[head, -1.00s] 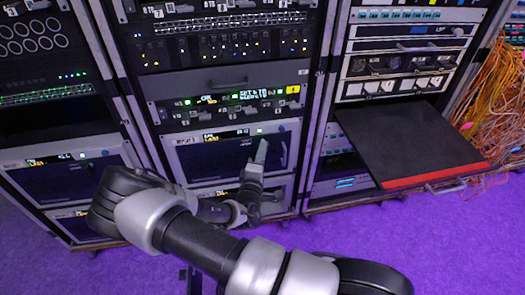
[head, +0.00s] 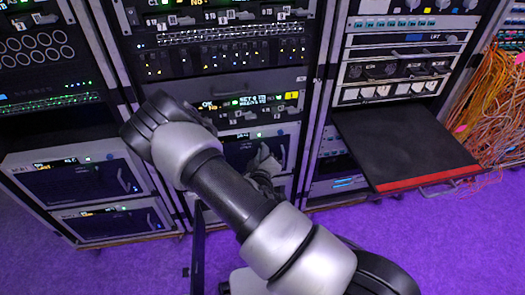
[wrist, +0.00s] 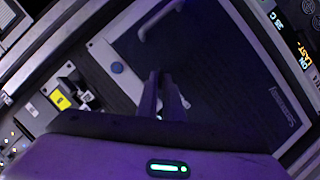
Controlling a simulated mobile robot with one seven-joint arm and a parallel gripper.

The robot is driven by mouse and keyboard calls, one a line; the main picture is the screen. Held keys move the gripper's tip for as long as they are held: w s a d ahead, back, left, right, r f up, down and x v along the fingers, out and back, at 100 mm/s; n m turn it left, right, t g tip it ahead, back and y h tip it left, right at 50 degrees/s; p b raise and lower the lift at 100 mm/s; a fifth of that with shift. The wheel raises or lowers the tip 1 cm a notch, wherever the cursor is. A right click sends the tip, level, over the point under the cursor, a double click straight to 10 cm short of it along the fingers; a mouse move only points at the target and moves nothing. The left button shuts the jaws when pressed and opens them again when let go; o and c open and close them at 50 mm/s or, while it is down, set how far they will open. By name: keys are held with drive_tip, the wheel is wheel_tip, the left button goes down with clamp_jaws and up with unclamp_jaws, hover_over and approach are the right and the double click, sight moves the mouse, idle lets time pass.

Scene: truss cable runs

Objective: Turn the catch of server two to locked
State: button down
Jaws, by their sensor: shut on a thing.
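A dark-fronted server (head: 236,150) with a light frame and a curved handle (head: 283,156) sits low in the middle rack. My gripper (head: 264,157) is in front of its right part, partly hidden behind my arm. In the wrist view, my two fingers (wrist: 163,82) are nearly together over the dark front panel (wrist: 205,55), beside a pale strip with a round blue-grey knob (wrist: 117,68). They are shut on a small part, likely the catch, mostly hidden between them. The pale handle (wrist: 160,20) is beyond the fingertips. I cannot read the catch's setting or the server's number.
A black shelf with a red front edge (head: 430,178) sticks out of the right rack. Orange cables (head: 495,110) hang at the far right. Similar dark-fronted units (head: 80,185) fill the lower left rack. Purple floor (head: 400,235) is clear in front.

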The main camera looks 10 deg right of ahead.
drive_tip(key=shift+d+r+m+g+y+b, duration=0.1)
drive_tip(key=shift+d+m+y+b, duration=0.1)
drive_tip(key=shift+m+y, duration=0.6)
drive_tip(key=shift+d+m+g+y+b, duration=0.15)
drive_tip(key=shift+m+y, duration=0.3)
drive_tip(key=shift+m, duration=0.6)
drive_tip(key=shift+d+r+m+g+y+b, duration=0.1)
drive_tip(key=shift+m+y+b, duration=0.15)
drive_tip(key=shift+m+y, duration=0.55)
drive_tip(key=shift+a+m, duration=0.1)
drive_tip(key=shift+m, duration=0.15)
drive_tip(key=c, duration=1.9)
unclamp_jaws()
drive_tip(key=shift+s, duration=0.1)
